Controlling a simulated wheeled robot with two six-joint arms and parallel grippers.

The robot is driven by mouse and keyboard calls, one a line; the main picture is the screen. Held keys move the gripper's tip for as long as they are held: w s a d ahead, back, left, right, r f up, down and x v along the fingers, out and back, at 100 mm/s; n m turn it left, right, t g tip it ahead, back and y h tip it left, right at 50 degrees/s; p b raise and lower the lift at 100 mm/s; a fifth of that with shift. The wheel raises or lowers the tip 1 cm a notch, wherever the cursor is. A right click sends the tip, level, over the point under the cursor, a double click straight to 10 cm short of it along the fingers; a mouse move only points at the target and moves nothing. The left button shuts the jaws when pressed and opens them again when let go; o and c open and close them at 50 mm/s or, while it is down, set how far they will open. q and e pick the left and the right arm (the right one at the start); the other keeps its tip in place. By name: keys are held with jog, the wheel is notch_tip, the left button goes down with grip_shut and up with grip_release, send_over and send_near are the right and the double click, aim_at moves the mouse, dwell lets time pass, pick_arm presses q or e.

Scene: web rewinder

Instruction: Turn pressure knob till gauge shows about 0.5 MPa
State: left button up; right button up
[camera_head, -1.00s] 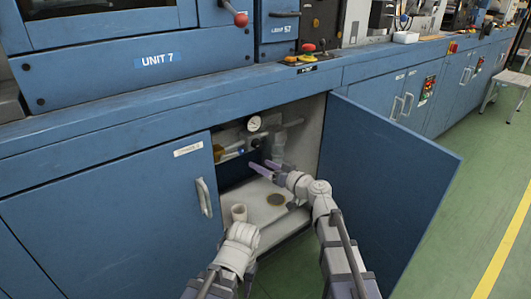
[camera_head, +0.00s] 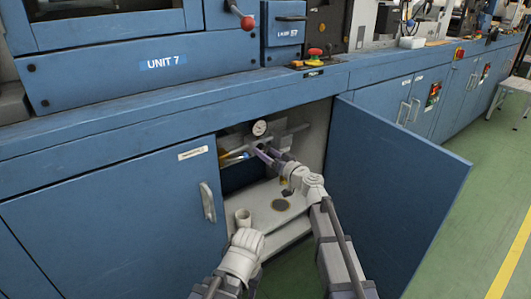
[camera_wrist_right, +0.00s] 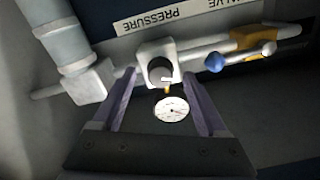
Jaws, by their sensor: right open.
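The pressure gauge (camera_head: 260,128), a small round white dial, sits inside the open cabinet. It also shows in the right wrist view (camera_wrist_right: 172,110), between my fingers; its needle is too small to read surely. The knob, a dark round piece in a pale housing (camera_wrist_right: 160,72), is beyond the dial near the PRESSURE label (camera_wrist_right: 160,18), upside down there. My right gripper (camera_head: 264,151) is open, its fingers pointing into the cabinet just below the gauge. In the wrist view the fingers (camera_wrist_right: 160,95) flank the housing, with no clear contact.
The open cabinet door (camera_head: 395,190) stands right of my right arm, and the closed door (camera_head: 110,220) is at left. Pipes with a blue ball (camera_wrist_right: 214,62) and a yellow valve part (camera_wrist_right: 250,40) run beside the housing. The cabinet floor (camera_head: 270,217) lies below.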

jog(key=shift+w+a, duration=0.3)
jog(key=shift+w, duration=0.05)
grip_shut()
dwell(0.4)
